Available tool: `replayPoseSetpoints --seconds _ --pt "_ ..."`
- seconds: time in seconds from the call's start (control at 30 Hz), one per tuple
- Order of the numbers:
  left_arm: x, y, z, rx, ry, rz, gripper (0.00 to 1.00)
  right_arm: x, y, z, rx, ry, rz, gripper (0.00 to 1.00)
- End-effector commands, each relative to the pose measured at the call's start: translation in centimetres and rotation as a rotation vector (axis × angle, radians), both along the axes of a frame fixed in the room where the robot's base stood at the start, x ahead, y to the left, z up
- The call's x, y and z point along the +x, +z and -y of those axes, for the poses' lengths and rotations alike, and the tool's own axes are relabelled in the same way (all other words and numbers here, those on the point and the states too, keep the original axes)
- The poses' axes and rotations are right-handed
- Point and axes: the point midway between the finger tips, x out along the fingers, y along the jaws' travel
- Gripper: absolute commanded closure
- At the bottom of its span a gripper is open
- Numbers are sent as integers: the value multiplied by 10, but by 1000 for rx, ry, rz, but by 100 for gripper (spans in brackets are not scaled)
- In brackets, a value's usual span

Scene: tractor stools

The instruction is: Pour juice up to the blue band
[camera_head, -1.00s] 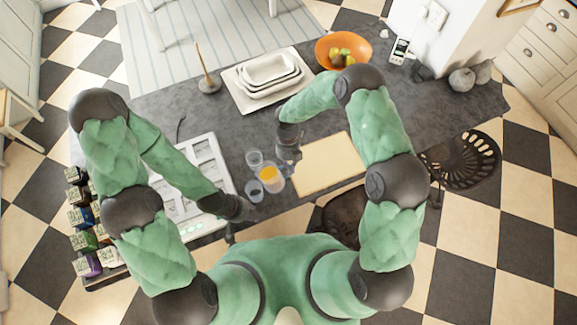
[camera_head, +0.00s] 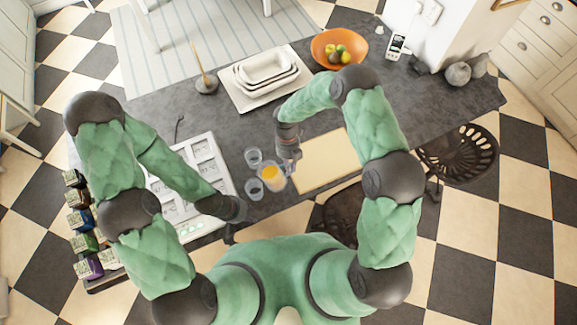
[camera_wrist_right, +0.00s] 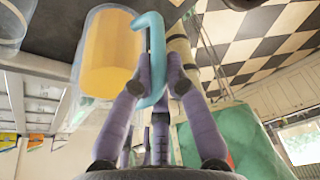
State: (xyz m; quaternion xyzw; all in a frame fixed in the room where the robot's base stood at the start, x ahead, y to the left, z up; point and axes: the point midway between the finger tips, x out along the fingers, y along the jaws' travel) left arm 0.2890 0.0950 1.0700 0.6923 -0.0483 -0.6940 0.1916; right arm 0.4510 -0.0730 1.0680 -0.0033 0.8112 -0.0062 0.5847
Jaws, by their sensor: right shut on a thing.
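A clear jug (camera_head: 270,177) holds orange juice and has a light blue handle (camera_wrist_right: 152,55). My right gripper (camera_head: 290,162) is shut on the handle; its purple fingers (camera_wrist_right: 153,85) close around it in the right wrist view. Two clear glasses (camera_head: 253,157) (camera_head: 254,188) stand just left of the jug, one farther back and one nearer me. I cannot make out a blue band or any juice in them. My left gripper (camera_head: 229,233) hangs at the table's front edge, away from the glasses; its fingers are too small to read.
A beige board (camera_head: 325,163) lies right of the jug. A white panel (camera_head: 205,155) lies to the left, under my left arm. Stacked white trays (camera_head: 265,75) and an orange fruit bowl (camera_head: 338,48) are at the back. Small boxes (camera_head: 80,220) line the left edge.

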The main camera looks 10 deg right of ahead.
Motion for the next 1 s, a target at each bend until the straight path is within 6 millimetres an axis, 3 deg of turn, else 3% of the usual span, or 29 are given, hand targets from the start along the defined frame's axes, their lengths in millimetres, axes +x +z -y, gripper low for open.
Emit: replayPoseSetpoints --seconds 1.0 --pt "0 -25 0 0 1 0 60 -1 -25 9 0 0 0 100"
